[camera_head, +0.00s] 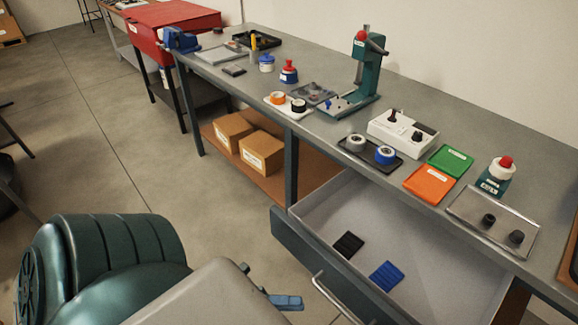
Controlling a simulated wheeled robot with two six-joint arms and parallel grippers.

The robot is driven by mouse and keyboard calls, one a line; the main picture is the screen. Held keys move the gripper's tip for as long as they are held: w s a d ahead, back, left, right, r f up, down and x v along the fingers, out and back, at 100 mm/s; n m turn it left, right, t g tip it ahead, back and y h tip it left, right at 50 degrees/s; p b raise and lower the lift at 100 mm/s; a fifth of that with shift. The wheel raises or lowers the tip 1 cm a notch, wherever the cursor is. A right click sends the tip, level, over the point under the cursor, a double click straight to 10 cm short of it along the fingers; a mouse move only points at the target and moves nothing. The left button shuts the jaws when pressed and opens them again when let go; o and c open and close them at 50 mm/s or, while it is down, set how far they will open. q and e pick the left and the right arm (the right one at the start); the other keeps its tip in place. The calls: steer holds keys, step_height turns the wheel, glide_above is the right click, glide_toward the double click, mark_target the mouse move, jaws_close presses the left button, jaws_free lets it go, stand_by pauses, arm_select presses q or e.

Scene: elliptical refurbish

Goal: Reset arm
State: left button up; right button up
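My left arm comes in from the bottom left as large teal and grey links. The tip of my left gripper (284,301) shows as a small blue-teal piece past the grey link, just left of the drawer handle (334,297) and apart from it in the picture. The grey link hides most of this gripper, so its opening cannot be told. Nothing is seen held in it. My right gripper is not in view.
The workbench drawer (421,246) is pulled open, with a black pad (347,244) and a blue pad (386,276) inside. A green press (368,75), a green tray (450,160) and an orange tray (429,184) stand on the bench.

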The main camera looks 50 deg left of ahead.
arm_select(q)
steer(key=shift+s+a, duration=0.15)
stand_by(0.4)
steer(key=a+f+n+y, duration=0.4)
steer(key=f+n, duration=0.2)
steer(key=f, duration=0.3)
steer(key=w+a+f+n+g+y, duration=0.1)
steer(key=a+f+n+y, duration=0.35)
steer(key=f, duration=0.45)
steer(key=a+f+n+y, duration=0.35)
steer(key=f+n, duration=0.25)
steer(key=f, duration=0.3)
steer(key=s+f+n+g+y, duration=0.35)
steer(key=s+f+n, duration=0.3)
steer(key=f, duration=0.45)
steer(key=s+d+f+n+g, duration=0.3)
steer(key=s+f+g, duration=0.1)
steer(key=s, duration=0.3)
steer(key=s+d+f+n+g, duration=0.2)
steer(key=s+d+f+g, duration=0.1)
steer(key=s+f, duration=0.3)
steer(key=shift+s+n+g, duration=0.35)
steer(key=shift+s+n, duration=0.05)
